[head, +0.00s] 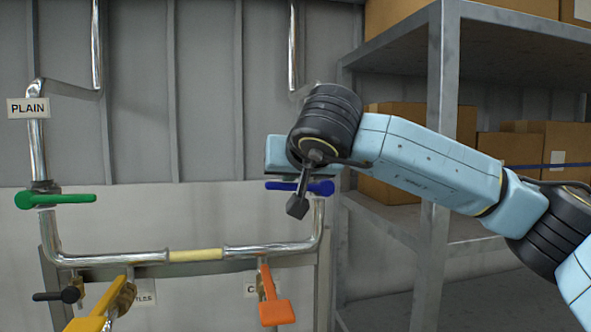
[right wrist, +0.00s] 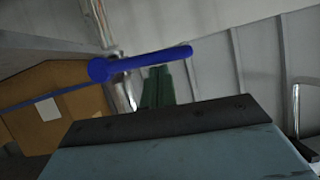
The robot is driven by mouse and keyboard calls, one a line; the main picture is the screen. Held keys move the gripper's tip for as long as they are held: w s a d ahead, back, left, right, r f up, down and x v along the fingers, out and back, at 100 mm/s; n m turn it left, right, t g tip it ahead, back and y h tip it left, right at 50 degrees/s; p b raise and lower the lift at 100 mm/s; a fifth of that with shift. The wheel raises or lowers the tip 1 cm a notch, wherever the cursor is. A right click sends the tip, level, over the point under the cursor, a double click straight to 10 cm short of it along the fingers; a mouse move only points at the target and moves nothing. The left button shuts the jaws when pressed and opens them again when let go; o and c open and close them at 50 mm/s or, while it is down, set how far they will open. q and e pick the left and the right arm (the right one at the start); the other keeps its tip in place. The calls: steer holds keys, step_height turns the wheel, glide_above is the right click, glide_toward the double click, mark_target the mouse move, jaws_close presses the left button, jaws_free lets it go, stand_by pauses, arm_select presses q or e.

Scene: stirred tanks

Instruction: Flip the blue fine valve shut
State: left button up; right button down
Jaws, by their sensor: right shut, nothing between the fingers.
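The blue fine valve's handle (head: 273,185) lies level across the upright pipe on the right side of the pipework, its free end pointing left. A dark part of my right wrist hides its middle in the head view. In the right wrist view the blue handle (right wrist: 150,60) runs from a round hub at left to a free end at right. My right gripper (head: 288,178) is shut and empty, just above the handle in the head view. Its greenish fingers (right wrist: 158,86) reach up to the handle in the wrist view; I cannot tell whether they touch. My left gripper is out of view.
A green handle (head: 55,199) sits on the left pipe below the PLAIN sign (head: 28,108). Yellow (head: 96,312) and orange (head: 275,312) handles hang below the level pipe, with a black handle (head: 55,295) at left. A grey shelf (head: 438,150) with cardboard boxes stands at right.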

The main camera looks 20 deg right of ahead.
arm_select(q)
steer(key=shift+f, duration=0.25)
arm_select(e)
steer(key=shift+a+f, duration=0.15)
steer(key=shift+f, duration=0.15)
